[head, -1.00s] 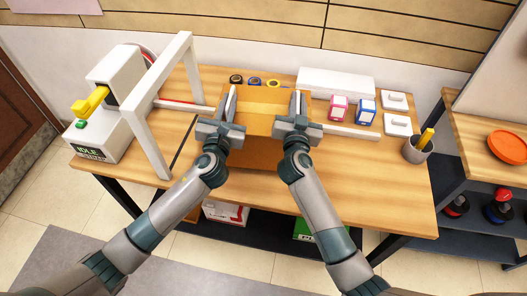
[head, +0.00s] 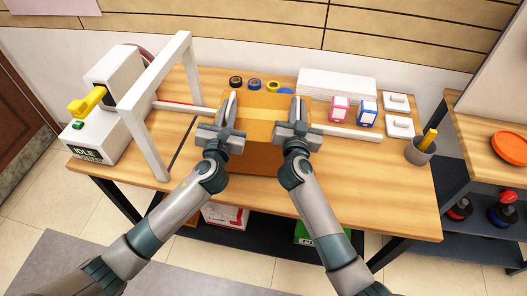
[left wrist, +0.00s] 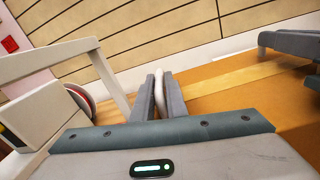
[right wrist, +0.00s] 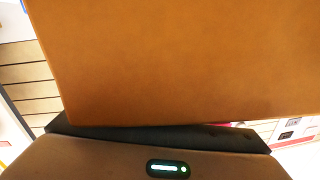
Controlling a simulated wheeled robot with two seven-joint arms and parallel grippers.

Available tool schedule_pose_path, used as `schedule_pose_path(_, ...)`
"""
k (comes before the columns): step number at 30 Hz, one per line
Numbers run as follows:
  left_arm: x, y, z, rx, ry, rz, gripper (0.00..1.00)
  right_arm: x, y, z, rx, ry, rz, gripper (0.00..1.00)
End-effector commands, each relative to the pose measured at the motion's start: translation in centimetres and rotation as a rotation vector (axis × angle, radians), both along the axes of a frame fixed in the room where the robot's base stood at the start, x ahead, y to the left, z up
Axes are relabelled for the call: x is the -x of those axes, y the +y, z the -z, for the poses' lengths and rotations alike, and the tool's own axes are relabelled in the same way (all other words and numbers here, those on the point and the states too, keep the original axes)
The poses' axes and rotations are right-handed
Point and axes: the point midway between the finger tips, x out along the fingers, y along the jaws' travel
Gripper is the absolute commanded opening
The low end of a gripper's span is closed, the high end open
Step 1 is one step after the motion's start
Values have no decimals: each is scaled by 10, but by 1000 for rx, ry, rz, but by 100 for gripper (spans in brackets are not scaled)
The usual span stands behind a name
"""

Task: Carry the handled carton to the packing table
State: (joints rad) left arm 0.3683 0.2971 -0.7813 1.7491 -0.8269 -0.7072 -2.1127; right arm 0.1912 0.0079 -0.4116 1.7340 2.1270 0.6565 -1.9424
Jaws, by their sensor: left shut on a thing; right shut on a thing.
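The handled carton (head: 262,115) is an orange-brown box with a paler tape strip across its top. It sits between my two grippers, over the back middle of the wooden packing table (head: 385,190). My left gripper (head: 231,106) is shut on the carton's white left handle, which shows between the fingers in the left wrist view (left wrist: 159,82). My right gripper (head: 295,108) is shut at the carton's right side, on its handle. The carton's brown wall (right wrist: 180,60) fills most of the right wrist view. I cannot tell whether its underside touches the tabletop.
A white machine with a yellow part (head: 92,103) and a white frame (head: 148,150) stand at left. Tape rolls (head: 254,85) lie behind the carton. A white box (head: 335,84), small pink (head: 339,108) and blue (head: 367,112) boxes and a pen cup (head: 420,149) stand right. The front right tabletop is clear.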

Motion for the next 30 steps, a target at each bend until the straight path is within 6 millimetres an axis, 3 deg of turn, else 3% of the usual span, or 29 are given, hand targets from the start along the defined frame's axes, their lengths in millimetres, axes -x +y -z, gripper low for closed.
schedule_pose_path(2,-2,6,1,-7,1,-12,0,-1,-6,-4,1,-6,10,0)
schedule_pose_path(3,-1,6,3,-8,4,-12,15,-1,-6,-2,1,-2,11,15)
schedule_pose_path(5,-1,6,3,-8,4,-11,29,-1,-5,-1,1,-2,10,29)
schedule_pose_path(6,-1,5,2,-7,3,-10,31,-1,-5,-1,1,-2,9,31)
schedule_pose_path(20,7,3,1,-2,1,-3,31,0,-1,0,0,-1,2,31)
schedule_pose_path(30,55,9,2,-2,2,-2,31,0,-1,0,0,0,1,31)
